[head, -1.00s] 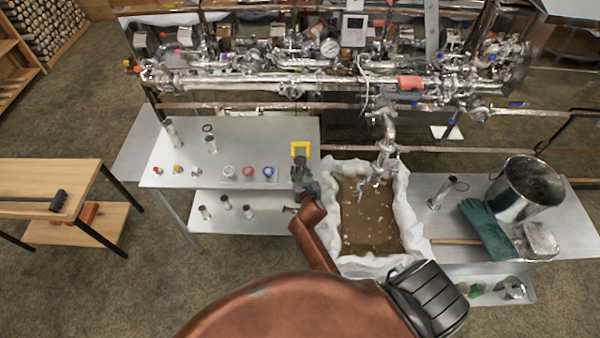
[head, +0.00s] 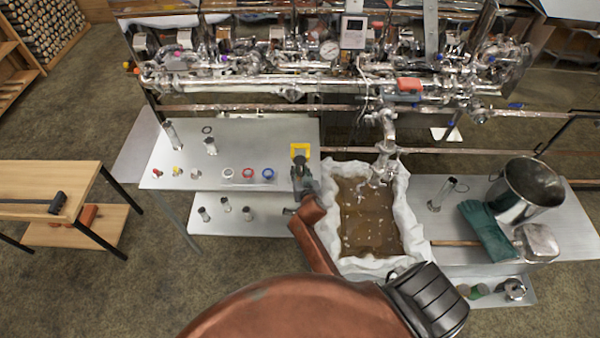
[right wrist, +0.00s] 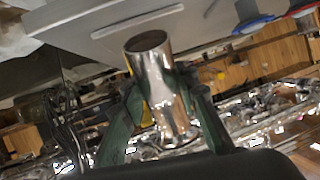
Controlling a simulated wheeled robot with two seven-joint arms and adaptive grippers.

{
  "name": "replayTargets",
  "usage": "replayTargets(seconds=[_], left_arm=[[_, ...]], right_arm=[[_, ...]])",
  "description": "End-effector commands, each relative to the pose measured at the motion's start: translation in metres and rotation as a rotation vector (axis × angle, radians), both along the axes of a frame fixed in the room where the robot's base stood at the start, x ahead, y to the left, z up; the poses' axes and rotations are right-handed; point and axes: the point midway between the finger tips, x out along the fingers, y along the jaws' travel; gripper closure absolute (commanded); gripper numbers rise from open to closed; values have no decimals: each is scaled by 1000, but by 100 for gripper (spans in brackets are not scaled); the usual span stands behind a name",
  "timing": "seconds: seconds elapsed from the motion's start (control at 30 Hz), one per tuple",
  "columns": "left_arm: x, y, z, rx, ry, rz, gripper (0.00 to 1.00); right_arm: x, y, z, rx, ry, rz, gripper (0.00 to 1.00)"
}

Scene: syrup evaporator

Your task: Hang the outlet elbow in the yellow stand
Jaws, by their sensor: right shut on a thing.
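The yellow stand (head: 301,147) is at the right end of the left steel table, near its edge. My right gripper (head: 299,165) is directly in front of the stand, with its tip overlapping the stand's lower part. In the right wrist view, the right gripper (right wrist: 170,108) is shut on a shiny metal tube, the outlet elbow (right wrist: 157,75), whose round open mouth faces up in the picture. A bit of yellow shows behind the elbow there. The elbow is hidden in the head view, so I cannot tell whether it touches the stand. My left gripper is not in view.
Red, white and blue rings (head: 248,173) lie on the left table (head: 270,140) beside the stand. A lined tub of brown liquid (head: 370,220) is right of my arm. A metal pipe (head: 384,150) hangs over it. The evaporator piping (head: 250,83) runs behind.

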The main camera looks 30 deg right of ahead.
Motion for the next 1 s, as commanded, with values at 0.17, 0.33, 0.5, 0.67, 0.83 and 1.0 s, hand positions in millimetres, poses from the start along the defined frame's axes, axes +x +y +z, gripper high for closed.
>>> replayTargets(seconds=[0.17,0.33,0.5,0.67,0.83,1.0], left_arm=[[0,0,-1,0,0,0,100],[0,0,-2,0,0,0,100],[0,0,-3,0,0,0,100],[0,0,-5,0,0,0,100],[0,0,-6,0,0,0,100],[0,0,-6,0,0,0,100]], right_arm=[[5,-3,1,0,-1,1,99],[9,-5,1,-1,-2,1,99],[13,-8,1,-2,-2,0,99],[17,-11,0,0,-1,0,99],[21,-13,1,0,-2,-1,99],[22,-13,1,0,-1,0,99]])
